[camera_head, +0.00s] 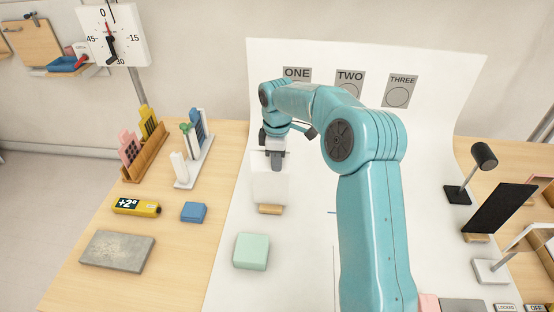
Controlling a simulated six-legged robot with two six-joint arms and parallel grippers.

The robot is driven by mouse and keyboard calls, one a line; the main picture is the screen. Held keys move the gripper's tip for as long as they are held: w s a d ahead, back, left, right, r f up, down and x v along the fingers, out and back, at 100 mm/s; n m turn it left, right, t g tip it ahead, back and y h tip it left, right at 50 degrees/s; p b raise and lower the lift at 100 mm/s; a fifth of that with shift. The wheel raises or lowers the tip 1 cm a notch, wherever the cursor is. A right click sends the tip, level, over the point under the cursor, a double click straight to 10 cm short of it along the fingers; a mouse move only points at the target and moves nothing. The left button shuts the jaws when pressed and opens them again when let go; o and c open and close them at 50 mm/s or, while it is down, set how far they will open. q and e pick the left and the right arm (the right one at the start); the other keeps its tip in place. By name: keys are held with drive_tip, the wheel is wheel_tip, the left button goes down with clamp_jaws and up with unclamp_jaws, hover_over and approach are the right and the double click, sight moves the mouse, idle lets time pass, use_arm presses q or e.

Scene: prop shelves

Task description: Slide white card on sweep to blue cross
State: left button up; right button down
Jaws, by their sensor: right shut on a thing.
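The white card (270,186) stands upright on a small wooden foot (270,209), on the white sweep (300,275), left of its middle. My right gripper (276,160) is shut on the white card at its upper edge, reaching down from behind my teal arm. A short blue line (331,212) shows on the sweep to the right of the card; it looks like part of the blue cross, with the rest hidden behind my right arm. My left gripper is not in view.
A mint green block (251,251) lies on the sweep in front of the card. A blue block (194,212), yellow device (137,206) and grey slab (117,251) lie on the left table. A lamp (483,157) and black panel (499,208) stand at right.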

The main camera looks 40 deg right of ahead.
drive_tip(key=s+d+b, duration=0.1)
drive_tip(key=s+d, duration=1.3)
drive_tip(key=s, duration=0.3)
idle(2.6)
drive_tip(key=shift+s+a+f, duration=0.1)
drive_tip(key=shift+f, duration=0.1)
idle(0.4)
drive_tip(key=c, duration=1.1)
unclamp_jaws()
